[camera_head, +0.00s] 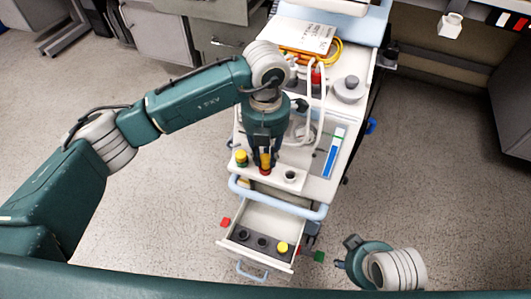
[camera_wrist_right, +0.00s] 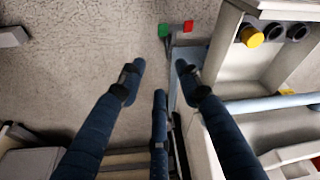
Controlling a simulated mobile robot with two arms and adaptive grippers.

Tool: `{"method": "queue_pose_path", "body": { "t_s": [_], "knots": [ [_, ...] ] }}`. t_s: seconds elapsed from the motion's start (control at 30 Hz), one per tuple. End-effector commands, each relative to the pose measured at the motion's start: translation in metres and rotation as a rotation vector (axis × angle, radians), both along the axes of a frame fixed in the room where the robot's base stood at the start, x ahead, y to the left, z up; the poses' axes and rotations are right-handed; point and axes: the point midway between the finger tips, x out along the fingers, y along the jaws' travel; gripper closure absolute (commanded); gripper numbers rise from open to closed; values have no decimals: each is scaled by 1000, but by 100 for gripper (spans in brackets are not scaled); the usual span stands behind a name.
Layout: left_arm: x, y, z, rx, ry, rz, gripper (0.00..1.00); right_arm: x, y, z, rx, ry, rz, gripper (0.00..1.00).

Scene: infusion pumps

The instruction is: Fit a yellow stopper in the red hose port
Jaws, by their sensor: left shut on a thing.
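My left gripper (camera_head: 265,150) points down over the front of the cart top and is shut on a yellow stopper (camera_head: 265,157). The stopper is right at the red hose port (camera_head: 265,170); I cannot tell whether it is seated or just above. Another yellow stopper (camera_head: 241,156) sits on a port to the left. One more yellow stopper (camera_head: 282,247) is in the open drawer, also seen in the right wrist view (camera_wrist_right: 252,37). My right gripper (camera_head: 352,254) is low, right of the drawer; in its wrist view its fingers (camera_wrist_right: 158,75) are spread and empty.
The open drawer (camera_head: 233,258) has dark round holders. A dark-topped port (camera_head: 290,176) stands right of the red one. A blue-white strip (camera_head: 334,152), white hoses and a grey round object (camera_head: 348,88) are on the cart. A blue handle rail (camera_head: 300,211) crosses the cart's front.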

Motion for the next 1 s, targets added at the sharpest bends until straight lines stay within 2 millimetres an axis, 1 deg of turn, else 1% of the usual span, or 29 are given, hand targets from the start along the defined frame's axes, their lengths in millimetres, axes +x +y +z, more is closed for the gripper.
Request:
{"method": "queue_pose_path", "body": {
  "t_s": [0.27,0.87,0.9,1.0],
  "knots": [
    [0,0,-3,0,0,0,88,-2,0,7,1,-5,-1,66],
    [0,0,-17,1,0,0,88,-11,1,18,7,-7,-5,66],
    [0,0,-17,1,-1,0,73,-10,1,21,8,-10,-5,66],
    [0,0,-16,1,-1,0,55,-10,1,23,8,-13,-6,66]
  ]
}}
